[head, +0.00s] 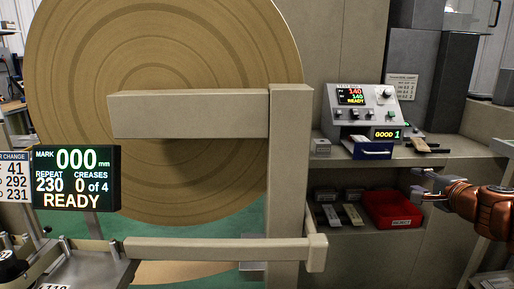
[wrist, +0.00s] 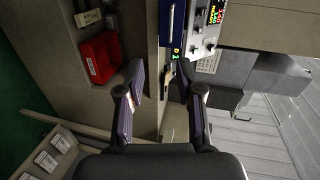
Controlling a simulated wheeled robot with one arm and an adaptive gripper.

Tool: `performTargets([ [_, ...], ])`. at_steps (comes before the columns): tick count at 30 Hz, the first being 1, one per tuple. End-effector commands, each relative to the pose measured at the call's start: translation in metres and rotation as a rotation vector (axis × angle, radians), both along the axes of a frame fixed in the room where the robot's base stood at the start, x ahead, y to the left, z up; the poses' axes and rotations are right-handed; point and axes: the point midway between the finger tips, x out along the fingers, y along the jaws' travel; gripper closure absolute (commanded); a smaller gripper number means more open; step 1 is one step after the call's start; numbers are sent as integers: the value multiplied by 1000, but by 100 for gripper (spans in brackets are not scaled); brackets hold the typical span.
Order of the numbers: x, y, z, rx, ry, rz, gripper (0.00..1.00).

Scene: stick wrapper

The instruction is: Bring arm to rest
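My gripper (head: 428,187) is at the right side of the head view, in front of the shelf unit and right of the red bin. My copper-coloured arm reaches in from the right edge. In the wrist view, the two fingers of my gripper (wrist: 160,100) stand apart with a gap between them. Nothing is held in the gap. The counter edge and a small wooden-handled tool (wrist: 168,76) show beyond the fingers, apart from them.
A large brown roll (head: 200,60) stands behind a beige frame (head: 289,180). A control box (head: 362,108) reading READY, a blue drawer (head: 372,150) and a wooden-handled tool (head: 425,146) are on the counter. The red bin (head: 390,209) is on the lower shelf. A display (head: 77,180) stands left.

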Motion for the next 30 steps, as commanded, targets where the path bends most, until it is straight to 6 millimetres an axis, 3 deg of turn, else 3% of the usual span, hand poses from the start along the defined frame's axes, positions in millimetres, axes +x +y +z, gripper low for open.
performTargets([
  [11, -7, 94, 32, -133, 52, 230, 64],
  [14, -16, 131, 39, -190, 82, 327, 64],
  [17, -36, 180, 49, -276, 132, 465, 64],
  [21, -82, 247, 51, -423, 242, 686, 64],
  [24, -123, 279, 45, -524, 340, 832, 64],
  [27, -167, 296, 39, -617, 448, 962, 64],
  [30, -214, 301, 35, -708, 571, 1074, 64],
])
